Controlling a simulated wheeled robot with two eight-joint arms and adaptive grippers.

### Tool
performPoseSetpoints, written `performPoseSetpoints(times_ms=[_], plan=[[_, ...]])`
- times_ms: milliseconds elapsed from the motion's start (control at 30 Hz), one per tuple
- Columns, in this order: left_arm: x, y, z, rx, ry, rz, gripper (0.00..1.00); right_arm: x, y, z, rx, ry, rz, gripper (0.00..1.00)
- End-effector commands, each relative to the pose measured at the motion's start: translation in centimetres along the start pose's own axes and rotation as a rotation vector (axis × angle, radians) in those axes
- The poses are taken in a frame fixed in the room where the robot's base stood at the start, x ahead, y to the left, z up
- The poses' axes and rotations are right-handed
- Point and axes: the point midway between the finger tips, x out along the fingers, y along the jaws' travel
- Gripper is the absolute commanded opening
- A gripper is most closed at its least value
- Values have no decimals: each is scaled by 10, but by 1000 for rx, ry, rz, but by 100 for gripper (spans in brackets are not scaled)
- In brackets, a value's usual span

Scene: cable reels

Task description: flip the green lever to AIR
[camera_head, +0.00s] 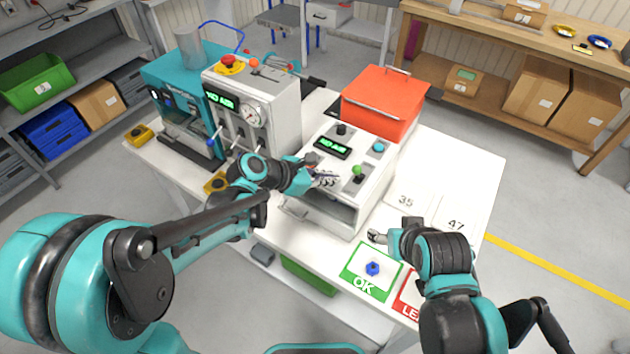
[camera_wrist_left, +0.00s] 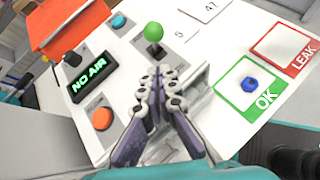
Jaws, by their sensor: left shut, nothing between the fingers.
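The green lever (camera_head: 357,171) has a round green knob and stands on top of the white control box (camera_head: 340,200). In the left wrist view the green lever (camera_wrist_left: 154,34) stands just beyond my fingertips. A display (camera_head: 332,147) on the box reads NO AIR in green, also in the left wrist view (camera_wrist_left: 90,75). My left gripper (camera_head: 325,180) is shut and empty, low over the box's top, left of the lever and apart from it. Its fingers (camera_wrist_left: 165,75) point toward the lever. My right gripper (camera_head: 377,236) is at the box's right, near the OK mat; its finger opening is unclear.
A teal machine and a white gauge unit (camera_head: 252,105) with a second NO AIR display stand left. A red box (camera_head: 383,102) is behind. The OK mat (camera_head: 356,284) holds a blue part (camera_head: 372,268). An orange button (camera_wrist_left: 102,118) is left of my left fingers.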

Motion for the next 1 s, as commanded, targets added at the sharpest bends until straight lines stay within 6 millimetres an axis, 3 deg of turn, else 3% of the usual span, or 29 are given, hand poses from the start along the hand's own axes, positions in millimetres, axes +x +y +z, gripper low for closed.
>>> performPoseSetpoints(times_ms=[300,1000], plan=[[21,0,24,0,0,0,0,3,0,2,0,0,0,68],[22,2,30,-19,44,-21,0,-4,0,-3,0,0,0,68]])
